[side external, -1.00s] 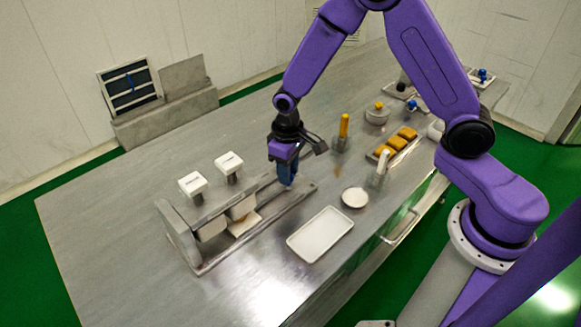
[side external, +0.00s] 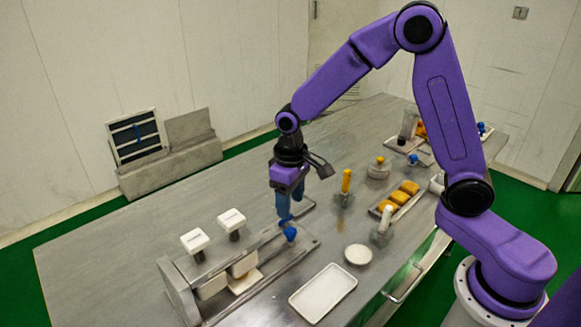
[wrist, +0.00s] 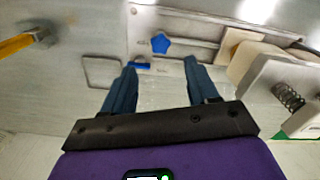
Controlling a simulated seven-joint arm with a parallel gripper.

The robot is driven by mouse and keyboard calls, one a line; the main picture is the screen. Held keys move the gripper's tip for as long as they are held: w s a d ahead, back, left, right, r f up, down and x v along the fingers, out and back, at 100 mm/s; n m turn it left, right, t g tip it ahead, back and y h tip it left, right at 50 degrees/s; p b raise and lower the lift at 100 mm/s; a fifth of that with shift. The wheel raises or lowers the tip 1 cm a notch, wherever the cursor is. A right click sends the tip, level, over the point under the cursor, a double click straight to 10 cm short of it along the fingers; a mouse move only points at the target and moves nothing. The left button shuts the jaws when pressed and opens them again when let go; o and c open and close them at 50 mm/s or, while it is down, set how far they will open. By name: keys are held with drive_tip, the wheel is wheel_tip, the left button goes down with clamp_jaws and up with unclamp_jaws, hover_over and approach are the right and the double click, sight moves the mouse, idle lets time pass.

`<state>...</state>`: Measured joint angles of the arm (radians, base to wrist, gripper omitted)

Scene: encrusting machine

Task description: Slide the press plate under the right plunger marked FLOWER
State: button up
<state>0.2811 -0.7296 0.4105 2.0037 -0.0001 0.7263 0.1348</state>
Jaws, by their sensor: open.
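The press machine (side external: 205,290) stands at the front left of the table in the side external view. Two white-capped plungers rise from it, the left one (side external: 195,241) and the right one (side external: 231,219); their labels are too small to read. A pale flat plate (side external: 246,280) lies low under the plunger blocks, partly hidden. A blue knob (side external: 290,233) sits toward the machine's far right end; it shows as a blue pentagon in the wrist view (wrist: 160,43). My gripper (side external: 285,221) is open and empty, fingers pointing down just above and beside the knob, apart from it.
A white tray (side external: 323,293) and a round white dish (side external: 358,254) lie right of the machine. An upright yellow-handled tool (side external: 346,182), a white-handled tool (side external: 382,228) and a tray of yellow blocks (side external: 399,197) stand farther right. The table left of the machine is clear.

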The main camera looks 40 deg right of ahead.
wheel_tip(320, 180, up, 9)
idle(0.3)
drive_tip(key=s+d+n, duration=0.2)
drive_tip(key=s+n, duration=0.2)
drive_tip(key=s, duration=0.9)
drive_tip(key=s+d+f+n, duration=0.1)
drive_tip(key=s+d+n, duration=0.2)
drive_tip(key=s, duration=1.1)
drive_tip(key=shift+d+f+n, duration=0.2)
drive_tip(key=shift+d+n, duration=0.15)
drive_tip(key=shift+n, duration=0.65)
